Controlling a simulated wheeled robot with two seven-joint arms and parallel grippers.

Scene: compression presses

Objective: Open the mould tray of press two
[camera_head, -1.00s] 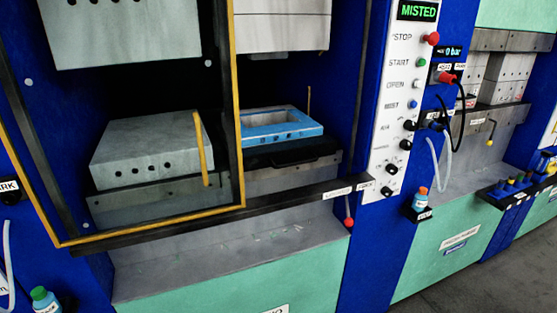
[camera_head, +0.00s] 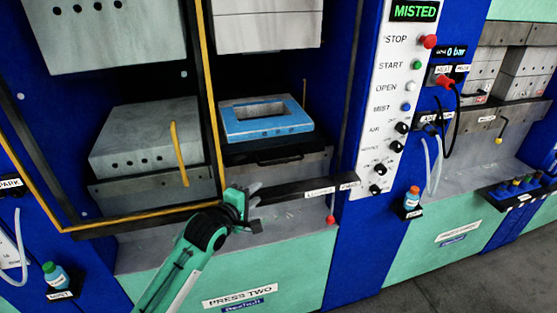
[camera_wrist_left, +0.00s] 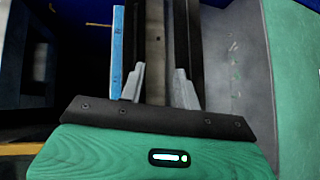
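My left gripper (camera_head: 256,194) is in front of the bay, below and left of the handle, by the dark front rail. In the left wrist view its two grey fingers (camera_wrist_left: 157,88) are apart, with a blue edge and dark bars beyond them. I cannot tell whether they touch anything. My right gripper is not in view.
A yellow-edged guard frame (camera_head: 218,150) stands left of the tray. A dark front rail (camera_head: 290,188) crosses below the bay. The control panel (camera_head: 389,100) reads MISTED, with a red stop button (camera_head: 428,41). A small bottle (camera_head: 412,197) is mounted at right.

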